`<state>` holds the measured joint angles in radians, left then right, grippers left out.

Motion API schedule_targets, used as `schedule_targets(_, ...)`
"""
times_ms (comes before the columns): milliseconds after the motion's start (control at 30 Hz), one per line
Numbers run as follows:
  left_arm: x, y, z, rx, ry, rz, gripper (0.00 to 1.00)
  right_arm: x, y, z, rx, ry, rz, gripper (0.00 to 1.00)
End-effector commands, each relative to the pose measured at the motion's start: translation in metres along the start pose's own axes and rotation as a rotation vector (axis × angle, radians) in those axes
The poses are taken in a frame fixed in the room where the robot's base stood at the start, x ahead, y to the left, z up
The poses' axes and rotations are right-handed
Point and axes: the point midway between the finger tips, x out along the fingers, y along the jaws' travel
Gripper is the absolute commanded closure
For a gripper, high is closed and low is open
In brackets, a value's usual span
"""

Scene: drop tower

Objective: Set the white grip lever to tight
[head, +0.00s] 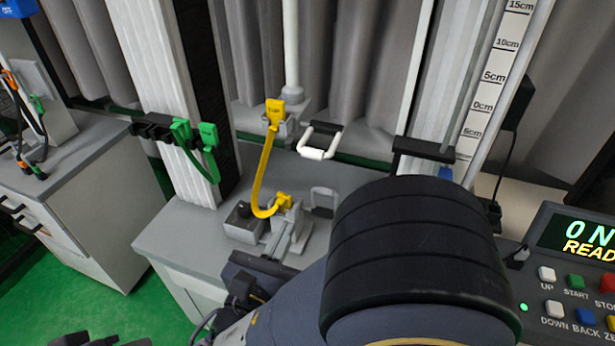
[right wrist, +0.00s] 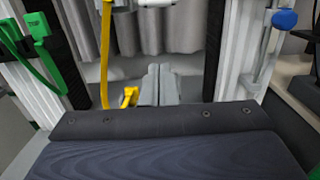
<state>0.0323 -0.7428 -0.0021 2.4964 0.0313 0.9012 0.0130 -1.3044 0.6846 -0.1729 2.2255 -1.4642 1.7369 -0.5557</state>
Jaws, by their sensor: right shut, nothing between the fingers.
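A white piece, likely the same lever, is cut off at the top of the right wrist view (right wrist: 155,3). My right gripper (head: 288,222) is shut and empty, in front of and below the lever, apart from it. Its two grey fingers lie together in the right wrist view (right wrist: 158,75). Dark parts at the head view's bottom left edge may be my left gripper; its fingers cannot be made out.
A yellow cable (head: 262,170) with plugs hangs just left of my right gripper. Green plugs (head: 208,136) hang on the left column. A small knob box (head: 241,223) sits on the bench (head: 180,243). A control panel (head: 575,275) stands at right, beside my black arm link.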

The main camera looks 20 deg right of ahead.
Motion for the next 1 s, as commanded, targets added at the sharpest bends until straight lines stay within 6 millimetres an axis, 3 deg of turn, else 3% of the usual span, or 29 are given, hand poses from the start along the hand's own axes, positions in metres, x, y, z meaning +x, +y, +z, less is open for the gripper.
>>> schedule_targets(233,0.000,0.000,0.000,0.000,0.000,0.000,0.64,0.003,-0.001,0.000,0.002,0.004,-0.003,1.00)
schedule_targets(367,-0.001,0.000,0.000,0.000,0.000,0.000,0.64,0.017,-0.001,0.000,0.003,0.005,-0.006,1.00)
schedule_targets(767,-0.002,0.001,-0.001,0.000,0.000,0.000,0.64,0.100,-0.002,-0.001,0.001,0.006,-0.009,1.00)
schedule_targets(1000,-0.010,0.005,-0.005,0.000,0.000,0.000,0.64,0.109,-0.001,0.031,0.006,0.005,-0.002,1.00)
